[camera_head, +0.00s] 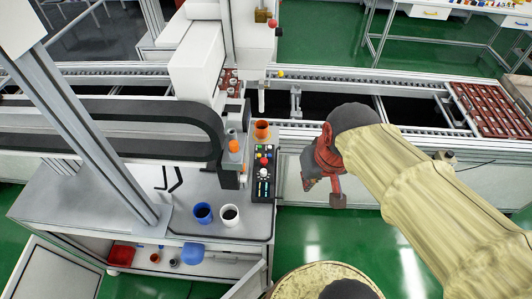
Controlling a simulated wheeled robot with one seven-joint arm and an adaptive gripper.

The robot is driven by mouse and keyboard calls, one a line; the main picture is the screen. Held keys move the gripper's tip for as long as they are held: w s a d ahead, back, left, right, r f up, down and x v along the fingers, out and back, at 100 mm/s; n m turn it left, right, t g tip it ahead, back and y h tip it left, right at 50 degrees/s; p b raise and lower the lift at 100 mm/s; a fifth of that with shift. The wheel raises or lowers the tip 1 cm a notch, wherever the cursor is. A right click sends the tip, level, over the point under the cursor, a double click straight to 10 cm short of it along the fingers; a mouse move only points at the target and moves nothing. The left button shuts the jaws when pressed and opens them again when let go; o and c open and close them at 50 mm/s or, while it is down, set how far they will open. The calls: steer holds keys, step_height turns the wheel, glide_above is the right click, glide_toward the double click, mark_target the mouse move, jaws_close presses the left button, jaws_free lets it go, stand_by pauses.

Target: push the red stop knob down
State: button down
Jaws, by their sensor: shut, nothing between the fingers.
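I cannot tell for certain which is the stop knob. My gripper (325,190), reddish with dark finger parts, is to the right of the panel, apart from it, in front of the conveyor's side. It is shut and empty. My wrist partly hides its upper part.
The conveyor (390,100) runs behind, with a brown tray (490,110) at right.

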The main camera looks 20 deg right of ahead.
steer(key=w+d+f+n+g+y, duration=0.1)
steer(key=w+d+f+n+y, duration=0.15)
steer(key=w+f, duration=0.35)
steer(key=w+d+f+n+g+y, duration=0.1)
steer(key=w+d+f+y, duration=0.2)
steer(key=w+f, duration=0.3)
steer(key=w+a+r+n+t+y, duration=0.1)
steer(key=w+r+n+t+y, duration=0.1)
steer(key=w+n, duration=0.8)
step_height(320, 180, up, 2)
steer(key=shift+w+a+r+n+y, duration=0.1)
steer(key=shift+w+a+n+y, duration=0.25)
steer(key=shift+n, duration=0.6)
steer(key=shift+d, duration=0.15)
